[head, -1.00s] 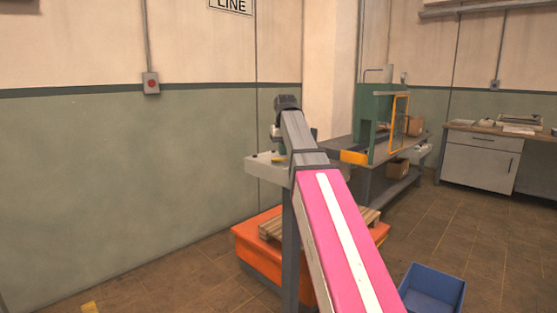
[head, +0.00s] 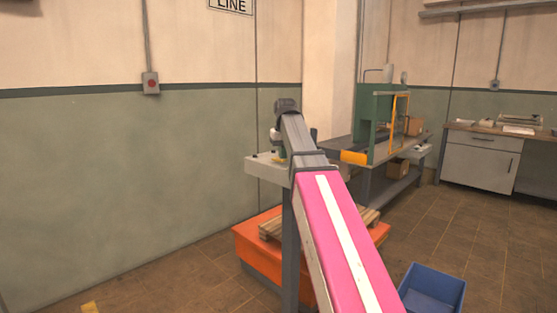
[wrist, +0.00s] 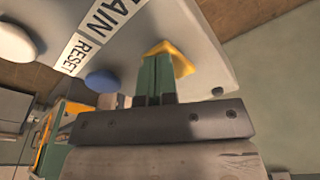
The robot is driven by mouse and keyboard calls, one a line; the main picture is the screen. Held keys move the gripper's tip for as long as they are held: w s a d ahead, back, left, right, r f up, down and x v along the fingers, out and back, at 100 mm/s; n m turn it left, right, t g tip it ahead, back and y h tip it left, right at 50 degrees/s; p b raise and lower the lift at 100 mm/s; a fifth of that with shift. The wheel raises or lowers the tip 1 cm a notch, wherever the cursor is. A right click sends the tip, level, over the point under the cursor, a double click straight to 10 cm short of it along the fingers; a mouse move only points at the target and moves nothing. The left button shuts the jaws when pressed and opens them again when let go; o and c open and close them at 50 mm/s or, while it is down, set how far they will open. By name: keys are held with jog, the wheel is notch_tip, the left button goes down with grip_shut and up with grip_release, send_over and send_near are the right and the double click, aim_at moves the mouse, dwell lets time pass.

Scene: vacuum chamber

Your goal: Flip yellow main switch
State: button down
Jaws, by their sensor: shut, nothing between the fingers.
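The yellow main switch (wrist: 182,60) sits on a pale control panel (wrist: 215,62) in the wrist view, near the MAIN label (wrist: 112,14). My gripper (wrist: 155,62) has its green fingers shut together with nothing between them. Their tips are right at the yellow switch and overlap part of it; I cannot tell whether they touch. In the head view the panel (head: 262,168) stands left of my arm, which hides much of it, and the switch cannot be made out there.
A blue button (wrist: 103,81) sits by the RESET label (wrist: 75,56). An orange base with a wooden pallet (head: 270,230) is below my arm. A blue bin (head: 432,287) stands on the floor at right. A workbench with a green machine (head: 372,118) is behind.

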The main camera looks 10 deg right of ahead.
jog(key=shift+f, duration=0.15)
jog(key=shift+r, duration=3.55)
